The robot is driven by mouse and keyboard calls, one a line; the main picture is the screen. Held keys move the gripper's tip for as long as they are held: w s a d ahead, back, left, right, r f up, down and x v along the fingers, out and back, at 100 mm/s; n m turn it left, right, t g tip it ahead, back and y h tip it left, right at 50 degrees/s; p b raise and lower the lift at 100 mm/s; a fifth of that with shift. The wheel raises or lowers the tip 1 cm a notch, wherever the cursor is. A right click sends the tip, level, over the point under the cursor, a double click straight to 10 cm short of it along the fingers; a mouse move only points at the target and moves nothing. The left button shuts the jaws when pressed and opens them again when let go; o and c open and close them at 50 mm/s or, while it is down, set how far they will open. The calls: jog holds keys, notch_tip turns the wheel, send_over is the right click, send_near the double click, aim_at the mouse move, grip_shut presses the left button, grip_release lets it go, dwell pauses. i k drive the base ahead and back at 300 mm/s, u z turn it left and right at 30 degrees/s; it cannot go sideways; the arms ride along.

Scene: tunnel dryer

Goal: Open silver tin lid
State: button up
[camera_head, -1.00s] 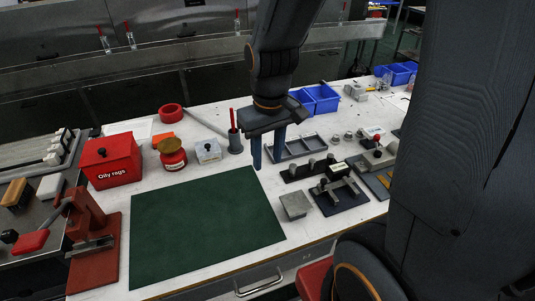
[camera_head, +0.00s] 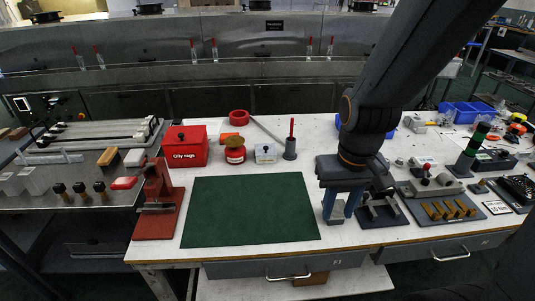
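A small pale-grey box (camera_head: 265,153) with a dark knob on top stands at the back of the bench, between a red tin and a dark cup. It looks like the silver tin, and its lid appears closed. My gripper (camera_head: 339,213) is well to its right and nearer the front edge, pointing down. Its two blue-grey fingers are apart. A plain silver square block (camera_head: 338,210) shows between or just behind them. I cannot tell whether the fingers touch it.
A green mat (camera_head: 250,210) lies clear on the bench. A red Oily rags bin (camera_head: 186,147), a red tin (camera_head: 235,150) and a dark cup (camera_head: 290,150) flank the grey box. Black fixtures (camera_head: 382,212) stand right of my gripper; a red press (camera_head: 156,200) is left.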

aim_at(261, 149)
jog(key=k, duration=0.9)
jog(key=u, duration=0.7)
jog(key=i, duration=1.2)
jog(key=z, duration=0.7)
